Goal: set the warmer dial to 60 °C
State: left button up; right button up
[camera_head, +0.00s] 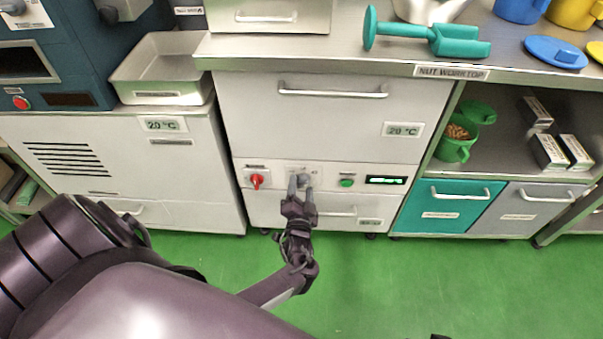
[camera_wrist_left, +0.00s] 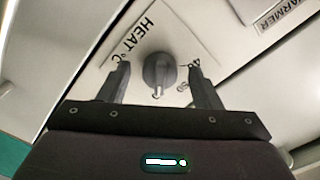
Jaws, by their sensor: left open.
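The warmer dial is a grey round knob on the warmer's white control panel; it shows best in the left wrist view (camera_wrist_left: 158,72), between my fingertips. A plate around it reads "HEAT °C" with numbers, some hidden by my fingers. My left gripper (camera_head: 301,182) is open, with one finger on each side of the dial in the head view. In the left wrist view the left gripper (camera_wrist_left: 160,85) straddles the knob; I cannot tell whether the fingers touch it. The exact setting is not readable. My right gripper is not in view.
The panel also has a red switch (camera_head: 257,180) on the left, a green button (camera_head: 347,183) and a lit display (camera_head: 385,180) on the right. A drawer handle (camera_head: 333,91) sticks out above and another handle (camera_head: 338,212) below. The green floor in front is clear.

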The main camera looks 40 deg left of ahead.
pick_arm(q)
jog(key=p+v, duration=0.1)
jog(key=v, duration=0.6)
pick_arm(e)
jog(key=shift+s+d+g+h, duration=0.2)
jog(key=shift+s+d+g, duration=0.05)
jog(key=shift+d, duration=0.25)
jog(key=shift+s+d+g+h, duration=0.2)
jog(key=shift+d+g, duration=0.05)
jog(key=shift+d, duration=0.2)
pick_arm(q)
jog(key=shift+s, duration=0.1)
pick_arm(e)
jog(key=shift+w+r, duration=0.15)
